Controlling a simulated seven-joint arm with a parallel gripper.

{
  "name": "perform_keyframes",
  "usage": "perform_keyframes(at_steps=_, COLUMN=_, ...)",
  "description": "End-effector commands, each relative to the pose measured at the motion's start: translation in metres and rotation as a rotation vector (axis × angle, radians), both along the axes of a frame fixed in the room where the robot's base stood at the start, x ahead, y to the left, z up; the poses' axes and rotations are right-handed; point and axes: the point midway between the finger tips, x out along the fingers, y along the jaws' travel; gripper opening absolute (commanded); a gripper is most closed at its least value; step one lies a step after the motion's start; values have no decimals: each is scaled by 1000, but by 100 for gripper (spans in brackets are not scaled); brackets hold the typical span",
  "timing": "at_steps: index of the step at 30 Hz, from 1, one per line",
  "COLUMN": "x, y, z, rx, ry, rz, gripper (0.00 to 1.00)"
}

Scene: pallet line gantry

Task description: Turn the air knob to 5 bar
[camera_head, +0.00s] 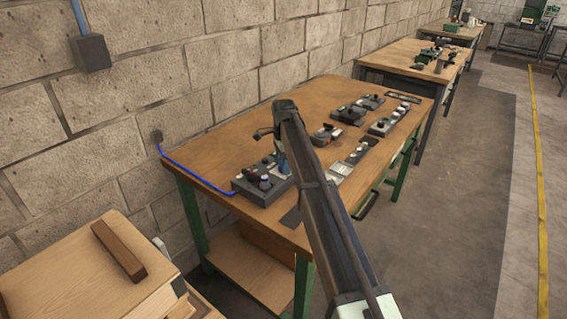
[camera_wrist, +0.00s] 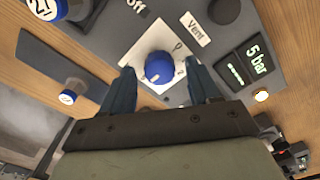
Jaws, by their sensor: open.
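The air knob (camera_wrist: 159,66) is a blue round knob on a white dial plate (camera_wrist: 133,55) in the wrist view. A small pale mark shows on its lower left. My gripper (camera_wrist: 160,72) is open, with one blue-grey finger on each side of the knob; I cannot tell whether either touches it. A dark display (camera_wrist: 250,64) right of the dial shows "5 bar" with smaller unreadable text below. In the head view, the grey control panel (camera_head: 244,188) sits at the near end of the wooden workbench, and my arm partly hides it and the gripper.
A "Vent" label (camera_wrist: 195,29) and a dark round control (camera_wrist: 224,10) sit above right of the dial. Blue-and-white knobs (camera_wrist: 68,97) stand at the left. A blue line (camera_head: 198,182) runs from the wall to the panel. Several other devices (camera_head: 326,133) lie farther along the workbench (camera_head: 228,137).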

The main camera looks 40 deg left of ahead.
Motion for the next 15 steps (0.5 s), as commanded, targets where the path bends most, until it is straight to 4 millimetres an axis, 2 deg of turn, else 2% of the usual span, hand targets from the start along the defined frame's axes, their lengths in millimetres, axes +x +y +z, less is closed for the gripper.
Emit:
perform_keyframes(at_steps=5, x=0, y=0, z=5, rx=0, ry=0, rz=0, gripper=61)
perform_keyframes(at_steps=8, x=1, y=1, z=15, rx=1, ry=-1, rz=0, gripper=61)
perform_keyframes(at_steps=15, x=1, y=1, z=59, rx=2, ry=-2, rz=0, gripper=61)
